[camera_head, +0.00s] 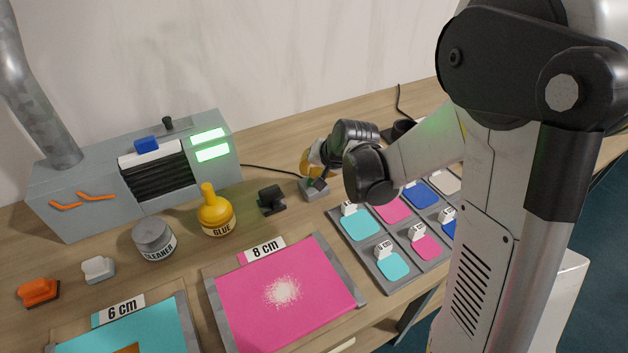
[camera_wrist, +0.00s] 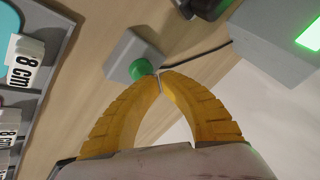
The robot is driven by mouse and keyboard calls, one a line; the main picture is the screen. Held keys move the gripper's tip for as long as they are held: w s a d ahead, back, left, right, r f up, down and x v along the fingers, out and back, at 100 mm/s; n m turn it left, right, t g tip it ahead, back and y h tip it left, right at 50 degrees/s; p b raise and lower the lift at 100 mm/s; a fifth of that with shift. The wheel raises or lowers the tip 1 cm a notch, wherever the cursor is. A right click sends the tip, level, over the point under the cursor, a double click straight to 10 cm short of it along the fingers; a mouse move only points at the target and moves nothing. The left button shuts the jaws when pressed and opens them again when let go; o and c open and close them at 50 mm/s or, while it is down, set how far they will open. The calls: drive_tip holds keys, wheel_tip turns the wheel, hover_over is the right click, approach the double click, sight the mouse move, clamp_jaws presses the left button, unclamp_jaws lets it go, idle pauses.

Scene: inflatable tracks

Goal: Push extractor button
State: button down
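The extractor button is a green round cap (camera_wrist: 141,69) on a small grey box (camera_wrist: 128,58), which also sits on the table in the head view (camera_head: 316,194). A black cable runs from the box towards the grey extractor machine (camera_head: 70,200). My gripper (camera_wrist: 160,75) has yellow ribbed fingers whose tips meet, with nothing between them. The tips are right beside the green cap in the wrist view; I cannot tell whether they touch it. In the head view my arm and gripper (camera_head: 308,165) come from the right and partly hide the box.
A small black device (camera_head: 271,199), a yellow glue bottle (camera_head: 215,212) and a cleaner jar (camera_head: 154,240) stand left of the box. A tray of labelled coloured patches (camera_head: 372,278) lies to the right. A pink sheet (camera_head: 285,315) lies in front.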

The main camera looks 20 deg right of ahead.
drive_tip(key=shift+f+b, duration=0.45)
drive_tip(key=shift+f, duration=0.05)
idle(0.3)
drive_tip(key=shift+r, duration=0.1)
drive_tip(key=shift+r+p, duration=0.7)
drive_tip(key=shift+r, duration=0.15)
wheel_tip(320, 180, up, 6)
drive_tip(key=p, duration=0.4)
drive_tip(key=shift+r+p, duration=0.1)
drive_tip(key=shift+p, duration=0.3)
